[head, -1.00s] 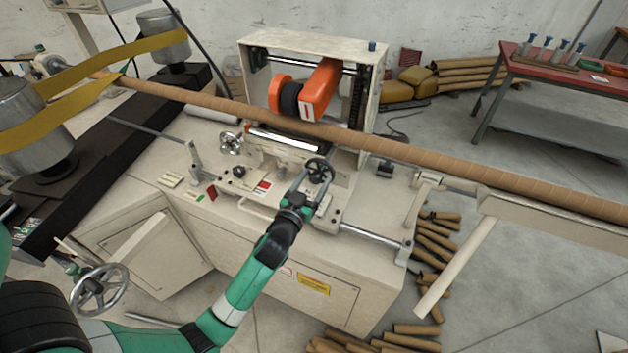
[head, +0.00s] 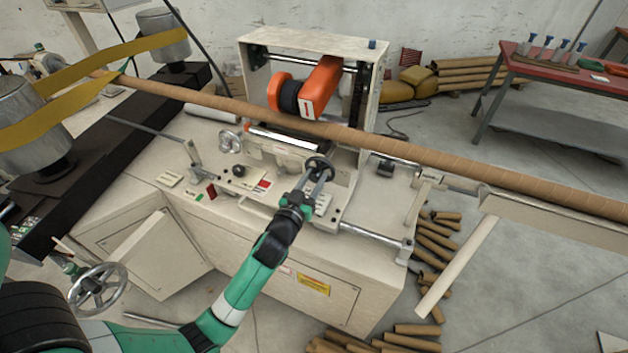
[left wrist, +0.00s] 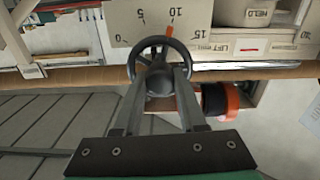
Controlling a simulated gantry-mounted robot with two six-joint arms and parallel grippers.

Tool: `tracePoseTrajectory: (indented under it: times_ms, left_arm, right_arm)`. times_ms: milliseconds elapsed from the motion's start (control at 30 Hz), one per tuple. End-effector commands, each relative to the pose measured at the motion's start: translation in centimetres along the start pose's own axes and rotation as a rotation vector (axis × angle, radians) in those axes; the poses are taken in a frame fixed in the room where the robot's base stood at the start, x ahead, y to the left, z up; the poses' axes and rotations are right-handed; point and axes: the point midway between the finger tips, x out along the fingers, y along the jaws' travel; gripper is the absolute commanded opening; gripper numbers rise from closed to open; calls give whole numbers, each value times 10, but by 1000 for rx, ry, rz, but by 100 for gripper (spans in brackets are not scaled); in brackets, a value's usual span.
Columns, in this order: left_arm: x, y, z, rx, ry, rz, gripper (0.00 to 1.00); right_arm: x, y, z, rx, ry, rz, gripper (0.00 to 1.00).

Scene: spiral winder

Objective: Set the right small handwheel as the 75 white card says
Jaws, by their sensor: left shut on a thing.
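The right small handwheel (head: 319,166) is a dark spoked wheel at the front of the machine. In the left wrist view the handwheel (left wrist: 136,62) fills the upper middle, with an orange mark at its top right near the 10 of a printed scale (left wrist: 205,28). My left gripper (head: 314,182) is at the wheel, its fingers on either side of the hub and closed on it. The hub is partly hidden between the fingers. My right gripper is out of view.
A long brown tube (head: 430,156) crosses above the machine bed. A silvery handwheel (head: 230,142) stands left of the carriage, and a large handwheel (head: 98,290) is at lower left. An orange and black unit (head: 318,90) sits inside the rear frame.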

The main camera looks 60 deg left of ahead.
Motion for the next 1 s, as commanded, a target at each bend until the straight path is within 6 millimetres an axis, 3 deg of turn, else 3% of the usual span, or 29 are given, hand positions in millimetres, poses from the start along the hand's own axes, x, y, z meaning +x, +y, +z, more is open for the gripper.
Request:
tracePoseTrajectory:
  times_ms: [600, 1000]
  left_arm:
    - [0, 0, 2, -454, 4, 1, 0]
    - [0, 0, 0, -604, 3, 1, 0]
  right_arm:
    - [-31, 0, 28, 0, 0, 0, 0]
    - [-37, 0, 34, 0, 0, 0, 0]
